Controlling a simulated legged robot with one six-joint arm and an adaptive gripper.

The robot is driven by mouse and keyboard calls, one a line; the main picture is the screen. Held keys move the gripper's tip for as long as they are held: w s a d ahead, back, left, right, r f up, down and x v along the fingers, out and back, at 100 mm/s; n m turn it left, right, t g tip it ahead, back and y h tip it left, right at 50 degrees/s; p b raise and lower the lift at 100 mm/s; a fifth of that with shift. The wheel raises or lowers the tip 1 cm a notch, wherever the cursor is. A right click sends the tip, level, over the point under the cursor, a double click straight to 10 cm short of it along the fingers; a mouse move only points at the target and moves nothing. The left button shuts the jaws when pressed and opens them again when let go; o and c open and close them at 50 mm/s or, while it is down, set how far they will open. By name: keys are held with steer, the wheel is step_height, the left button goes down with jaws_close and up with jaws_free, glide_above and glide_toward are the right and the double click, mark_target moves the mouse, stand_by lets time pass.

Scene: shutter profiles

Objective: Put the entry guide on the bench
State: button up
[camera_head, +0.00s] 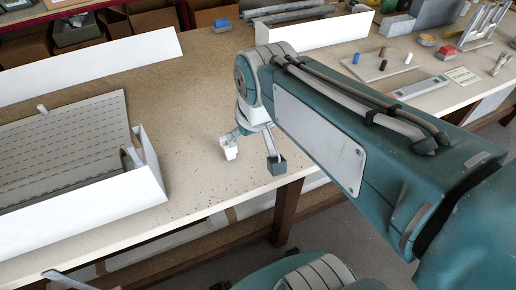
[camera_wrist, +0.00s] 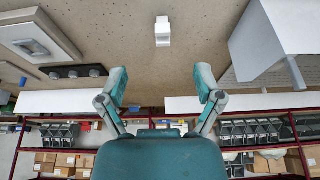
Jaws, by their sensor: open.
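A small white piece (camera_wrist: 163,30), which looks like the entry guide, rests on the bench (camera_wrist: 215,25) in the wrist view, centred beyond my fingertips. In the head view a white piece (camera_head: 229,153) shows at the bench's front part, overlapping one of my fingers in the picture. My gripper (camera_head: 252,152) is open over the front of the bench (camera_head: 190,120). In the wrist view my gripper (camera_wrist: 161,84) has its two teal fingers spread, with nothing between them. The white piece is apart from the fingers there.
A white box (camera_head: 150,170) with a slatted grey shutter (camera_head: 65,135) stands on the left. White panels (camera_head: 90,65) stand along the back. A board with small cylinders (camera_head: 375,70) and a flat grey device (camera_head: 420,88) lie at the right. The bench's middle is clear.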

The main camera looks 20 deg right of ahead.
steer(key=s+f+t, duration=0.1)
steer(key=s, duration=0.5)
steer(key=shift+t, duration=0.3)
